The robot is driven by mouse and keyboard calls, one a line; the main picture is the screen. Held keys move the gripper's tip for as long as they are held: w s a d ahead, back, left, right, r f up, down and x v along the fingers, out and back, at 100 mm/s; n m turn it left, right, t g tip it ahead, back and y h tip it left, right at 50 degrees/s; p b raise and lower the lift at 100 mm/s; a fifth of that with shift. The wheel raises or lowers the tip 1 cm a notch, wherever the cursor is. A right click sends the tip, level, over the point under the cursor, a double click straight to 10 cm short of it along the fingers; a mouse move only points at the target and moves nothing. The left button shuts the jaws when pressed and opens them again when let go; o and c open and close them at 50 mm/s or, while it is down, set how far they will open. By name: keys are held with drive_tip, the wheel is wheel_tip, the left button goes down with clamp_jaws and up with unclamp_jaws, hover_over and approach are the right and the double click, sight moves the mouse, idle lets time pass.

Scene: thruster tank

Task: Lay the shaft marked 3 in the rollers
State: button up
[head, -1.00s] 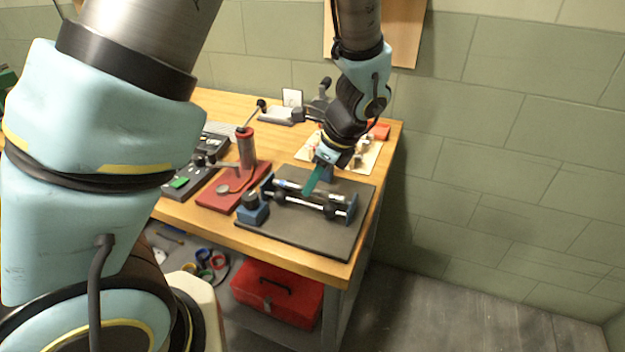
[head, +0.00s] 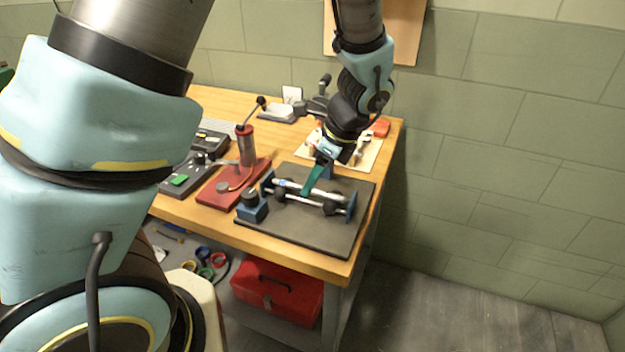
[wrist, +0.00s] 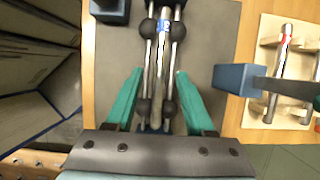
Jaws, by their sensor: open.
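A grey metal shaft with a blue-and-white band (wrist: 163,27) lies along the rollers (wrist: 147,27), between the two rods. I cannot read a number on it. In the head view the shaft (head: 291,184) sits across the roller stand (head: 351,206) on the dark mat. My gripper (wrist: 158,73) is open, with one teal finger on each side of the shaft and a gap to each. In the head view my gripper (head: 309,195) is low over the middle of the stand.
A wooden rack (wrist: 258,65) at the right holds a red-banded shaft (wrist: 284,45). A blue block (wrist: 236,79) stands close to the right finger. A blue box with a black knob (head: 251,210) and a red pump stand (head: 246,160) are left of the rollers.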

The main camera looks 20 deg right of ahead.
drive_tip(key=b+v, duration=0.1)
drive_tip(key=v, duration=0.9)
drive_tip(key=w+a+f+n+h, duration=0.1)
drive_tip(key=w+a+f+n, duration=0.1)
drive_tip(key=a+n, duration=1)
drive_tip(key=w+a+f+n+g+h, duration=0.1)
drive_tip(key=w+a+n+h, duration=0.1)
drive_tip(key=a+n, duration=1.1)
drive_tip(key=a, duration=0.4)
drive_tip(key=shift+w+f+n, duration=0.3)
drive_tip(key=shift+w+f, duration=0.1)
